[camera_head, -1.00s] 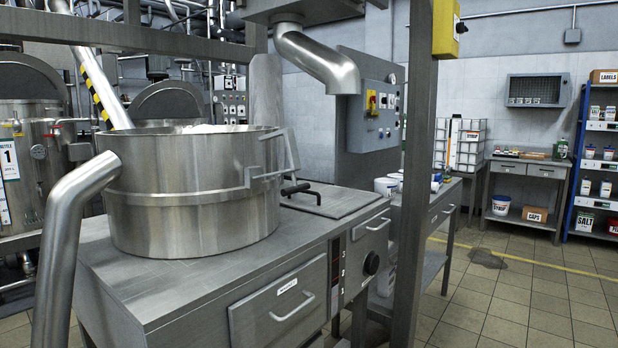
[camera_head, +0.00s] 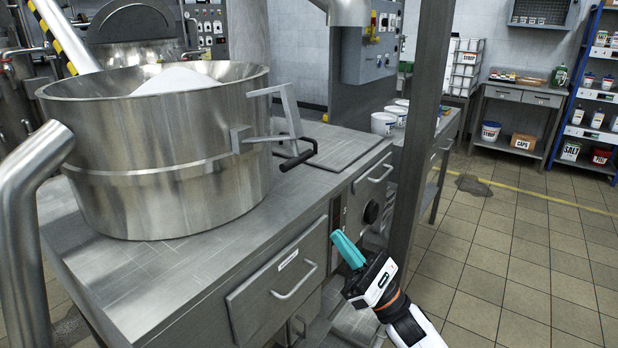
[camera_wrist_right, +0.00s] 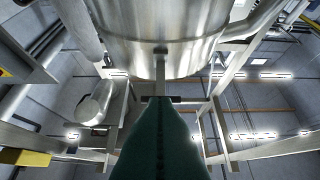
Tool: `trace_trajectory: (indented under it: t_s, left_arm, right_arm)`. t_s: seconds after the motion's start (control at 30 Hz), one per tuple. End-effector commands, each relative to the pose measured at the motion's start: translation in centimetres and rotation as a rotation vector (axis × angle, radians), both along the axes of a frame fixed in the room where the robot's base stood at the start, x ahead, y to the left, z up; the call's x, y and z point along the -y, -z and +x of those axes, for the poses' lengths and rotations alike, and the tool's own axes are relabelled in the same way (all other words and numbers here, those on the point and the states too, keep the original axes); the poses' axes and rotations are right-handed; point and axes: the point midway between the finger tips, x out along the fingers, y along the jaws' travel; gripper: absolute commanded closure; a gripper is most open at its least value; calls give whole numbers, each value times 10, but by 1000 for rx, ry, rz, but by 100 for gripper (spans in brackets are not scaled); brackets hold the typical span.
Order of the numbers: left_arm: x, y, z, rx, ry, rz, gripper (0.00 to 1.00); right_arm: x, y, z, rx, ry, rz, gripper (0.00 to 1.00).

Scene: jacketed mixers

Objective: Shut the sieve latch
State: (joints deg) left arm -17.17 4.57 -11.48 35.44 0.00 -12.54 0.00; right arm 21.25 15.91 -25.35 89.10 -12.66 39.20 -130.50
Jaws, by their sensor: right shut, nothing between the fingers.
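The sieve (camera_head: 165,140) is a large round steel drum holding a heap of white powder (camera_head: 178,80), on the steel bench at left. Its latch (camera_head: 240,140) is on the drum's right side: a bent flat metal bracket and a lever with a black grip (camera_head: 299,155) pointing right, out over the bench top. My right gripper (camera_head: 341,240), with teal fingers, is shut and empty, in front of the bench, below and right of the black grip and apart from it. In the right wrist view the shut fingers (camera_wrist_right: 160,108) point up towards the sieve (camera_wrist_right: 160,45). My left gripper is out of view.
A steel post (camera_head: 415,130) stands right of the bench, close to my right arm. The bench front has a drawer with a handle (camera_head: 293,284). A curved steel pipe (camera_head: 25,230) rises at left.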

Motion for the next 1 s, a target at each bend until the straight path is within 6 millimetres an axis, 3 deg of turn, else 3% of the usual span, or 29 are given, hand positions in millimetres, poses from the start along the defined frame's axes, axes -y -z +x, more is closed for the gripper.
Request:
trace_trajectory:
  t_s: [0.27, 0.67, 0.8, 1.0]
  left_arm:
    - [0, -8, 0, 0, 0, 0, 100]
    - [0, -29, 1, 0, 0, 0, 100]
    - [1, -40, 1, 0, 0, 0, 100]
    - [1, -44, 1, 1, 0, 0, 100]
  right_arm:
    - [-13, -17, 9, 0, -3, 3, 100]
    - [-63, -72, 46, -1, -2, 2, 100]
    - [-63, -94, 45, -1, -1, 0, 100]
    - [-63, -106, 46, -2, -1, 2, 100]
